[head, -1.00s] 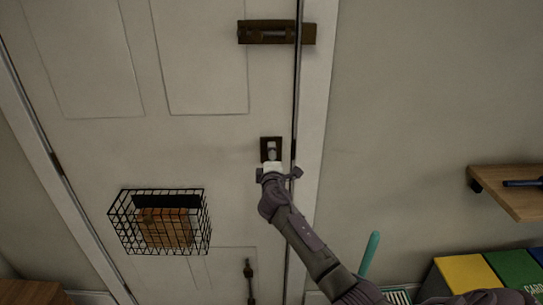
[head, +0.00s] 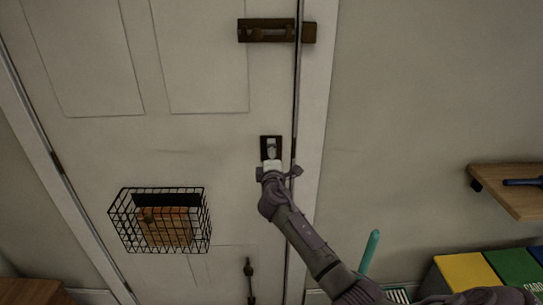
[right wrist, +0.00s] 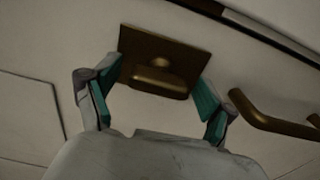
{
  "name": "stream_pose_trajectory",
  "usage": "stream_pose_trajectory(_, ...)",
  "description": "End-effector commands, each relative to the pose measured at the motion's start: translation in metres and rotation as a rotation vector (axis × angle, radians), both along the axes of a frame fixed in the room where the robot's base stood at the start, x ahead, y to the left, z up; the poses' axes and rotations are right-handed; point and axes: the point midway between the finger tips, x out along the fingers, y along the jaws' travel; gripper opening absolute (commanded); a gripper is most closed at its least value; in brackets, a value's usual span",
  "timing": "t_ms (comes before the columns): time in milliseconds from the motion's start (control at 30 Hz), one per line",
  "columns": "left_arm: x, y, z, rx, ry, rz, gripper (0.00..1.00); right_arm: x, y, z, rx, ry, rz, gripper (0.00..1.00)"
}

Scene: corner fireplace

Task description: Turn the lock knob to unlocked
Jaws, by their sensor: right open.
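The lock knob (right wrist: 158,82) is a brass bar with a rounded centre on a square brass plate (right wrist: 150,45), fixed to the white door. In the right wrist view the bar lies roughly across the picture. My right gripper (right wrist: 155,80) is open, with one green-padded finger on each side of the knob and gaps between the pads and the bar. In the head view the lock plate (head: 264,142) shows just above the gripper, whose tip hides its lower part. My left gripper is not in view.
A brass handle (right wrist: 270,121) sticks out to the right of the lock in the right wrist view. A dark bolt (head: 265,31) is higher on the door. A wire basket (head: 125,215) hangs left of my arm. A wooden shelf (head: 513,190) and bins (head: 465,272) are at right.

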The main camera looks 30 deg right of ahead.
Motion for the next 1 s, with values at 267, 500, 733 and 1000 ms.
stream_pose_trajectory(267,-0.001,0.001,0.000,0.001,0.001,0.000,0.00,-0.017,0.011,-0.001,0.000,-0.001,0.002,0.83)
stream_pose_trajectory(500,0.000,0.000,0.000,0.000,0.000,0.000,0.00,-0.061,0.038,-0.001,0.003,-0.001,0.002,0.83)
stream_pose_trajectory(733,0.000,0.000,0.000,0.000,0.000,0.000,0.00,-0.093,0.058,-0.001,0.001,0.000,0.002,0.83)
stream_pose_trajectory(1000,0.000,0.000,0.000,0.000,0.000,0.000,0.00,-0.103,0.063,0.000,-0.001,0.001,0.000,0.83)
